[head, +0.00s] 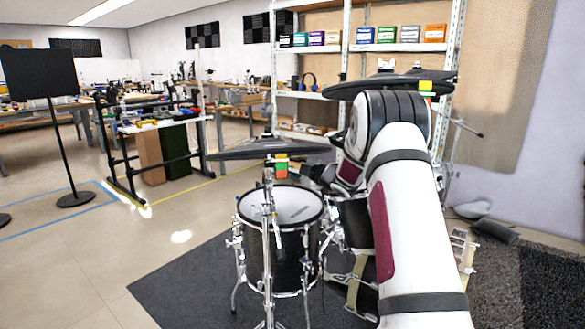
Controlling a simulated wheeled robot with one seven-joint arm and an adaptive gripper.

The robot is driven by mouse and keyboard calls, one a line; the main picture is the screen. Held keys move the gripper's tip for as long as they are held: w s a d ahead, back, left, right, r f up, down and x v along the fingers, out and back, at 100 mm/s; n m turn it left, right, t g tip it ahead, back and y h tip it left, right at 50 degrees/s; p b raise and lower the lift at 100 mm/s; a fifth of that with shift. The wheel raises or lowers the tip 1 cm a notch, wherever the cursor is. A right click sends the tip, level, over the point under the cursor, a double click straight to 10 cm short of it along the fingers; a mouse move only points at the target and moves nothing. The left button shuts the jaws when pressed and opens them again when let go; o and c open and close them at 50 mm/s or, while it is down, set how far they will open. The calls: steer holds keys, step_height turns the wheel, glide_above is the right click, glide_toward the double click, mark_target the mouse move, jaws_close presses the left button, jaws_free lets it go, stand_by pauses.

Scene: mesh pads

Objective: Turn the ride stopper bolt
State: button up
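A dark cymbal (240,153) stands over the snare drum on the left side of the kit. A small block of orange, green and red (281,167) is at its stand, just under its edge. A second dark cymbal (350,88) is higher at the right, behind my arm, with a yellow, green and red block (426,88) at its right part. I cannot tell which cymbal is the ride, and no stopper bolt can be made out. My gripper (312,174) seems to be the dark shape right of the left block; its fingers are not clear. My arm hides much of the kit.
The snare drum (280,207) and chrome stands are close around my arm, on a dark carpet (190,285). A black panel on a stand (62,130) is at the left. Shelving (345,50) is behind. The floor at the front left is clear.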

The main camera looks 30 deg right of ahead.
steer(key=shift+s, duration=0.1)
steer(key=s+r, duration=0.1)
steer(key=s, duration=1)
steer(key=shift+s+d+r, duration=0.25)
steer(key=shift+s+d, duration=0.15)
